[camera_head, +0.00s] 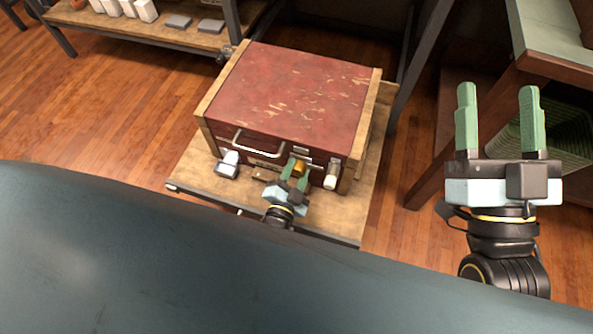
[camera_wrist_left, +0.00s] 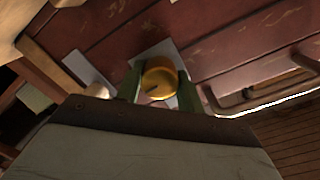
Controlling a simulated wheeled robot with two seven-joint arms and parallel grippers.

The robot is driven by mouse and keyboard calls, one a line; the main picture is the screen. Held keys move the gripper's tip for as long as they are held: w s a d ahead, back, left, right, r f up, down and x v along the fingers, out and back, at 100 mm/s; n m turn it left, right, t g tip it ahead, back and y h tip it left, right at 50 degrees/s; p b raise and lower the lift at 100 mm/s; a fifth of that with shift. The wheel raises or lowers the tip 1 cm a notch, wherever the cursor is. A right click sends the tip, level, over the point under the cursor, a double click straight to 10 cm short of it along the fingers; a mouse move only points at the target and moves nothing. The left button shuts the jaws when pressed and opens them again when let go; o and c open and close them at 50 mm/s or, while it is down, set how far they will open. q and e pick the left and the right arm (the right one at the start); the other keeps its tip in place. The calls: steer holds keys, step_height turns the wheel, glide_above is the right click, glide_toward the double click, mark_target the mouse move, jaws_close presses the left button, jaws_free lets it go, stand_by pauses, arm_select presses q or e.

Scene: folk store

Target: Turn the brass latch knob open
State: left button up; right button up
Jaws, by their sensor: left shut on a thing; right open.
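The brass latch knob (camera_head: 299,168) sits on the front face of a worn red box (camera_head: 290,90) with wooden side edges. My left gripper (camera_head: 295,172) is at that front face, with its green fingers on either side of the knob. In the left wrist view the round yellow knob (camera_wrist_left: 159,78) lies between the two fingers (camera_wrist_left: 158,84), with a dark slot on its face and a light plate behind it. The gripper is shut on the knob. My right gripper (camera_head: 500,115) is open and empty, raised at the right, apart from the box.
The box stands on a wooden platform (camera_head: 195,178). A metal handle (camera_head: 250,150) crosses its front. A grey-white object (camera_head: 228,165) and a white cylinder (camera_head: 331,177) are near the front. A shelf (camera_head: 185,35) stands behind left, a table (camera_head: 545,65) at right.

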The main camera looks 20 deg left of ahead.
arm_select(q)
steer(key=shift+m, duration=0.4)
steer(key=o, duration=1)
